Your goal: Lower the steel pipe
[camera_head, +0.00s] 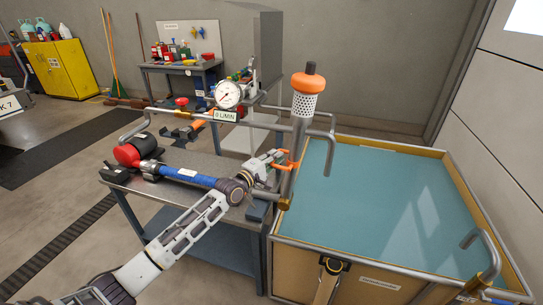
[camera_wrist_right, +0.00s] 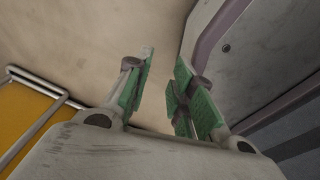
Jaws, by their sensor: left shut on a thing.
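The steel pipe (camera_head: 297,140) stands nearly upright, slightly tilted, at the tank's left rim in the head view. Its top carries a perforated sleeve (camera_head: 304,104) and an orange cap with a dark knob (camera_head: 308,81). My left gripper (camera_head: 282,162) reaches in from the left and is shut on the pipe at an orange piece around its middle. The exact finger contact is too small to see. A brass-coloured end (camera_head: 284,203) shows at the pipe's bottom. My right gripper (camera_wrist_right: 162,88) is open and empty in the right wrist view, with green pads apart.
A bent rail (camera_head: 480,245) rises at the tank's front right.

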